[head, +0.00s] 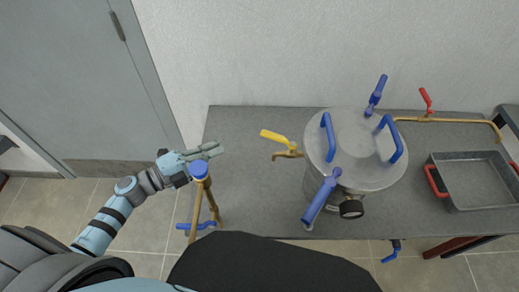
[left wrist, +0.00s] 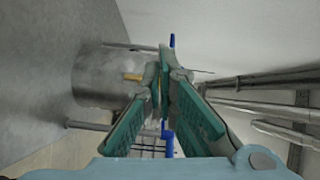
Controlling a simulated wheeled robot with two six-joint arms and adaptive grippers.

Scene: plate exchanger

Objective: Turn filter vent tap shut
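A steel filter vessel (head: 352,150) with a round lid stands on the grey bench. A yellow-handled tap (head: 275,136) on a brass fitting is at its left side; the yellow also shows in the left wrist view (left wrist: 133,76). Blue levers stand at its back (head: 377,90) and front (head: 318,203). I cannot tell which of these is the vent tap. My right gripper is not in view.
A red-handled tap (head: 426,99) sits on a brass pipe at the back right. A dark tray (head: 473,204) with red handles is at the right. A gauge (head: 351,209) is at the vessel's front.

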